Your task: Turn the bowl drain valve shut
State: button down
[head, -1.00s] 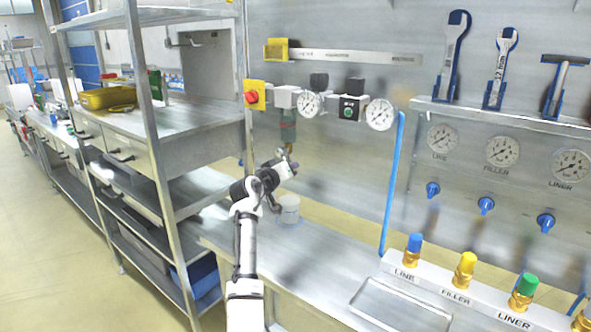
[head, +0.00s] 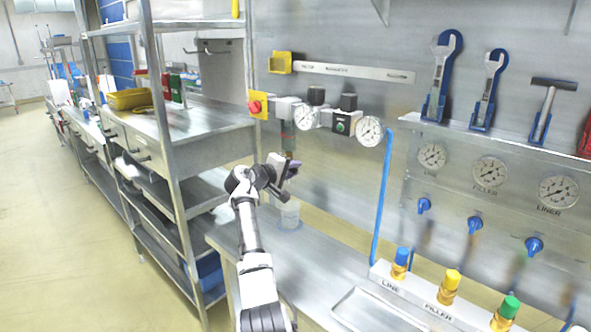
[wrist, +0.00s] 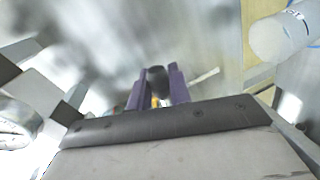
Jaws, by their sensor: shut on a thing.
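The filter bowl (head: 288,139) is a dark grey-green cylinder hanging under the air line on the back panel. The drain valve is at its lower end and is mostly hidden by my gripper in the head view. My gripper (head: 292,168) is directly below the bowl. In the wrist view its purple fingers (wrist: 157,82) are shut on a small dark knob (wrist: 157,73) with a bit of brass under it, which looks like the drain valve. Whether the valve is open or closed cannot be told.
A clear cup (head: 290,214) stands on the steel bench below my gripper, and a pale cup also shows at the upper right of the wrist view. A shelf rack (head: 166,150) stands close on the left. Gauges (head: 369,131) and a blue hose (head: 383,195) are to the right.

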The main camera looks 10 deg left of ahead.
jog(key=shift+d+r+n+h, duration=0.1)
jog(key=shift+r+n+h, duration=0.2)
jog(key=shift+r+n, duration=0.5)
jog(key=shift+f+n, duration=0.15)
jog(key=shift+n, duration=0.15)
jog(key=c, duration=1.3)
grip_release()
jog(key=shift+c, duration=0.2)
jog(key=shift+s, duration=0.15)
jog(key=b+v, duration=0.5)
jog(key=v, duration=0.8)
jog(key=shift+a+r, duration=0.25)
jog(key=shift+a, duration=0.1)
jog(key=shift+s, duration=0.15)
